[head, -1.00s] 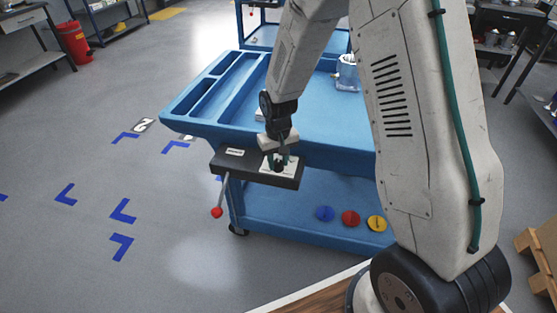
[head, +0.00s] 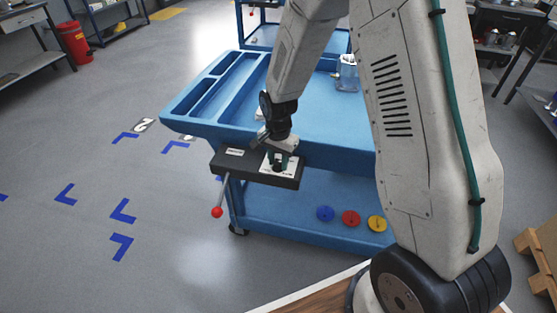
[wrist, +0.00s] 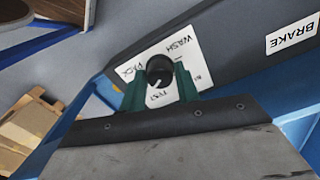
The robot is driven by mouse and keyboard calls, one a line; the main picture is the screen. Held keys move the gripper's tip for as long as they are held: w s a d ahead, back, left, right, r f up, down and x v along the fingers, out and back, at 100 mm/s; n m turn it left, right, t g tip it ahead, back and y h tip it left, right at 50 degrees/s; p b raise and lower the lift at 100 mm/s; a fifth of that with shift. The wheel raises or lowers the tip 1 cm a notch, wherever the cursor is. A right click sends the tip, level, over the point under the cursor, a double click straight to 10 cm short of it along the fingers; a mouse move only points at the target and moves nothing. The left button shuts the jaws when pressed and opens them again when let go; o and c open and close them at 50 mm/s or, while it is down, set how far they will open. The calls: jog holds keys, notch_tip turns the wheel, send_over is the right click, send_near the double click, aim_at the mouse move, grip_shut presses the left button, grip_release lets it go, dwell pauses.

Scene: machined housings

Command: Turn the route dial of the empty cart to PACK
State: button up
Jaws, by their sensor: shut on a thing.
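The route dial is a round black knob (wrist: 159,67) on a white plate (wrist: 146,75) lettered WASH and PACK, with other labels partly hidden or hard to read. Its pale pointer mark faces the lower edge of the plate in the wrist view, away from WASH and not at PACK. My gripper (head: 279,162) is shut on the knob, with a green finger on each side. The plate sits on a dark box (head: 257,172) on the near end of a blue cart (head: 335,155).
A brake lever with a red ball (head: 217,212) hangs left of the dial, under the BRAKE label (wrist: 292,33). Blue, red and yellow discs (head: 351,218) lie on the lower shelf. Another blue cart (head: 262,36) stands behind. Floor at left is open.

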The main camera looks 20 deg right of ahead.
aim_at(278, 162)
jog(key=m, duration=0.5)
jog(key=shift+m, duration=0.4)
dwell(0.3)
jog(key=o, duration=1)
jog(key=shift+c, duration=0.2)
notch_tip(278, 162, up, 8)
jog(key=shift+f, duration=0.1)
